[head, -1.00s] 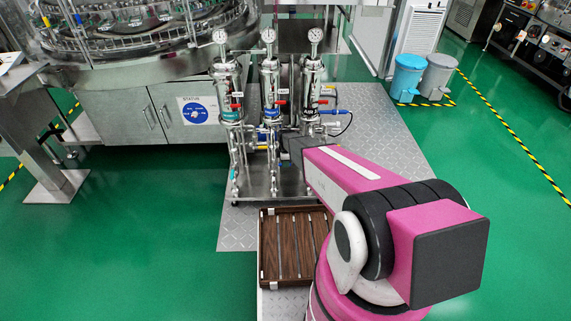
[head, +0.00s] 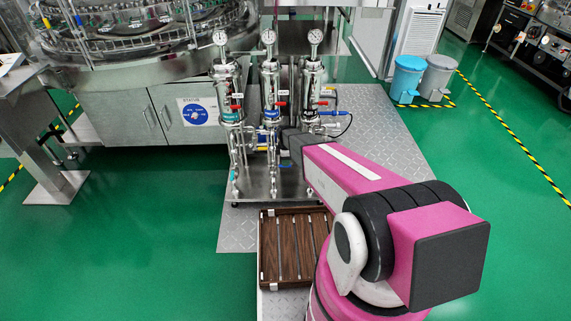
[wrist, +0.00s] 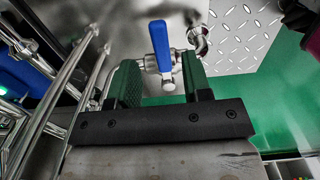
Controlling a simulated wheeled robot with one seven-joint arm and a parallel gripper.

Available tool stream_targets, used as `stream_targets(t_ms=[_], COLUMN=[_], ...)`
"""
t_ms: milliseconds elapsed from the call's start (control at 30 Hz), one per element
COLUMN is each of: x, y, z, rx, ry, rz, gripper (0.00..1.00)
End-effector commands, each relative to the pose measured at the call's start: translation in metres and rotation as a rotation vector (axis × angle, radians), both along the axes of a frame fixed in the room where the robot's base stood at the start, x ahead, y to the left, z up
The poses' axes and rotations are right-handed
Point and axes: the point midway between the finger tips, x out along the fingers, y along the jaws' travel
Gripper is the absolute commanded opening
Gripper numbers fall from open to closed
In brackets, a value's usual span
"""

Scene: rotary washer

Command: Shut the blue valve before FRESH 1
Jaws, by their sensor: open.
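A blue valve handle (wrist: 160,47) on a metal pipe shows in the wrist view. It reaches down between the two fingers of my gripper (wrist: 162,82), which is open with a gap on either side of the handle. In the head view my arm reaches to the lower front of the filter columns, and the fingertips are hidden there. Another blue lever (head: 333,113) sticks out to the right of the right column. I cannot read a FRESH 1 label in either view.
Three steel filter columns with gauges (head: 269,38) and red levers stand on a metal cart. A brown slatted crate (head: 283,281) stands in front. Metal pipes (wrist: 50,95) run close on the left in the wrist view.

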Motion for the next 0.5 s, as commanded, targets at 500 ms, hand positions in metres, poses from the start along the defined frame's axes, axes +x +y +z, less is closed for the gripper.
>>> stream_targets(t_ms=[500], x=[-0.001], y=[0.0], z=[0.076], rx=[0.0], ry=[0.0], rz=[0.001], gripper=[0.45])
